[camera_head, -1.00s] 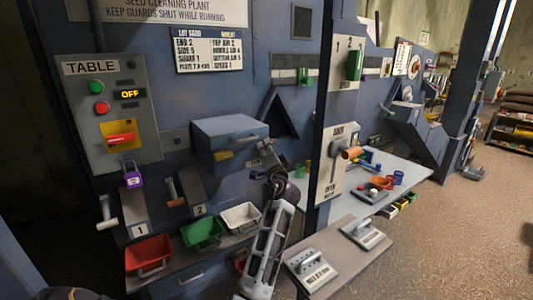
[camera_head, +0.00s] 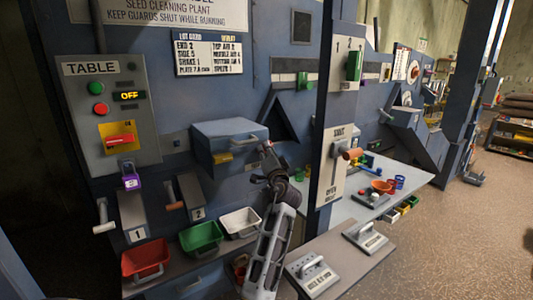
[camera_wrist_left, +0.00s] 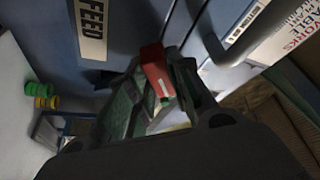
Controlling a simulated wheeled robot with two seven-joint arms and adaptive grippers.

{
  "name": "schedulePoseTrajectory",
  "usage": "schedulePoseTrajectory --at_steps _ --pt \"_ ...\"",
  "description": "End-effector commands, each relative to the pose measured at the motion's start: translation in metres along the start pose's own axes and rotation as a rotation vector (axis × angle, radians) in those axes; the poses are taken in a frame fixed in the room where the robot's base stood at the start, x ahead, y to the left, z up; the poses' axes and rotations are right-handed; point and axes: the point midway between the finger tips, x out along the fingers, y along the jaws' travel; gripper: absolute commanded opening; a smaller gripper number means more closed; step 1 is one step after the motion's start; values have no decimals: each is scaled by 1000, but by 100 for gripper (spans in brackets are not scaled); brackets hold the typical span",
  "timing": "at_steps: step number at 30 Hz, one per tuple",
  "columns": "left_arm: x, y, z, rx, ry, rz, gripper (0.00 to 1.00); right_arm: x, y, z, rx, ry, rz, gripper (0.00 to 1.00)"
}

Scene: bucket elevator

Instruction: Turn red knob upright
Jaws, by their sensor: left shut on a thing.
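A red knob (camera_wrist_left: 155,72) with a white mark near one end sits between the fingers of my left gripper (camera_wrist_left: 160,92) in the left wrist view. The gripper is shut on it. A plate lettered FEED (camera_wrist_left: 92,28) is beside the knob on the blue machine face. In the head view my left gripper (camera_head: 268,152) reaches the machine front just right of a blue drawer box (camera_head: 230,135), and it mostly hides the knob there. The knob's exact tilt is hard to tell. My right gripper is not in view.
A TABLE panel (camera_head: 90,68) at left carries a red handle (camera_head: 118,140) on a yellow plate, with a purple padlock (camera_head: 131,182) below. Red, green and white bins (camera_head: 145,259) stand on the front shelf. A blue post (camera_head: 333,100) rises close right of my left arm.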

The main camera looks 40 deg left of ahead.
Motion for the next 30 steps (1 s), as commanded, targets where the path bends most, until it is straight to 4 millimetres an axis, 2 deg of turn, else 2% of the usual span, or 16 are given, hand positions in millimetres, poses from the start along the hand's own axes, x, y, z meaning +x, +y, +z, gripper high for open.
schedulePoseTrajectory --at_steps 4,5,9,20,30 --pt "-1 4 2 2 -5 6 0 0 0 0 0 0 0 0" --pt "-1 4 2 2 -5 7 25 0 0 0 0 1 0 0" --pt "-1 3 2 2 -4 5 43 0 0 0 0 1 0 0" --pt "0 1 0 2 -1 2 43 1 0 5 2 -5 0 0" --pt "0 -1 0 22 -1 10 43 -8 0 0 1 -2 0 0"
